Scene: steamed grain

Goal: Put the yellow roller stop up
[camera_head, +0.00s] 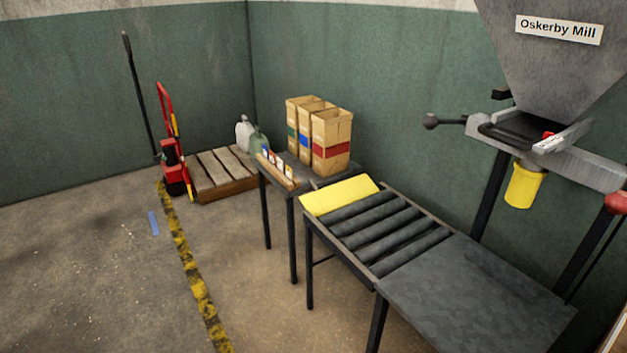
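The yellow roller stop (340,196) is a flat yellow plate across the far left end of the roller table (432,212). It seems to lie about level with the rollers, though its exact tilt is hard to tell. Several dark rollers (385,231) lie beside it, and nothing stands on them. Neither of my grippers is in view.
A small table (292,184) behind the stop holds paper bags (331,142) and a card rack (276,172). The hopper (550,60) and its yellow spout (524,185) hang at right. A pallet (222,172) and red hand truck (175,160) stand at back left. The left floor is mostly clear.

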